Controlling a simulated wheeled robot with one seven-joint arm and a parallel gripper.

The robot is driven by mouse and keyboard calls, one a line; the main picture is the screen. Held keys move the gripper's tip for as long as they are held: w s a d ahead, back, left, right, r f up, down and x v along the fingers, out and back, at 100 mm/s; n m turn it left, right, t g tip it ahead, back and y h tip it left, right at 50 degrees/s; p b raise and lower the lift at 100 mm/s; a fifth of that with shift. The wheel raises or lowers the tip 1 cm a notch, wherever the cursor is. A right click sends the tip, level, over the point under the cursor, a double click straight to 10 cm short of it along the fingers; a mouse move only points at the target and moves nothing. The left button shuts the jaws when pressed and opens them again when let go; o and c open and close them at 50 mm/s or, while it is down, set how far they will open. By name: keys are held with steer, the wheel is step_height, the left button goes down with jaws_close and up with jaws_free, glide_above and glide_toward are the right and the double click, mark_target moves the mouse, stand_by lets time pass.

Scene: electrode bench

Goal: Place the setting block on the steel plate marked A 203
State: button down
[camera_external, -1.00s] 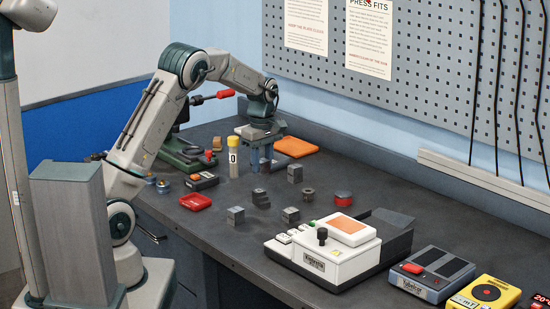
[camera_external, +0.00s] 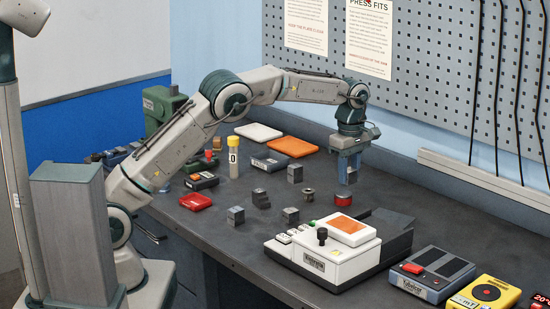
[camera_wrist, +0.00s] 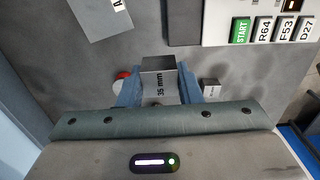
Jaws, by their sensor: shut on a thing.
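The setting block, a grey metal block marked "35 mm" (camera_wrist: 160,85), is held between the two blue fingers of my gripper (camera_wrist: 160,92) in the wrist view. In the external view my gripper (camera_external: 348,168) points down above the right part of the bench, and little of the block shows between its fingers. A flat grey steel plate (camera_wrist: 98,18) lies at the upper left of the wrist view, ahead of and apart from the block. Only part of an "A" shows on its label. The external view shows a flat dark plate (camera_external: 387,219) behind the white machine.
A red-topped round piece (camera_external: 343,199) stands close below my gripper. The white machine (camera_external: 320,262) with an orange pad is in front. Several small metal blocks (camera_external: 290,215) and a yellow-capped tube (camera_external: 234,158) stand to the left. The pegboard wall (camera_external: 420,75) rises behind.

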steer(key=s+d, duration=0.8)
steer(key=s, duration=0.1)
steer(key=p, duration=0.4)
glide_above(375, 219)
step_height(375, 219, down, 7)
steer(key=shift+f+p, duration=0.35)
steer(key=shift+f, duration=1.7)
steer(key=shift+f, duration=0.1)
steer(key=shift+f, duration=0.15)
steer(key=c, duration=1)
jaws_free()
steer(key=shift+c, duration=0.2)
step_height(375, 219, up, 12)
steer(key=p, duration=0.1)
steer(key=shift+r, duration=0.25)
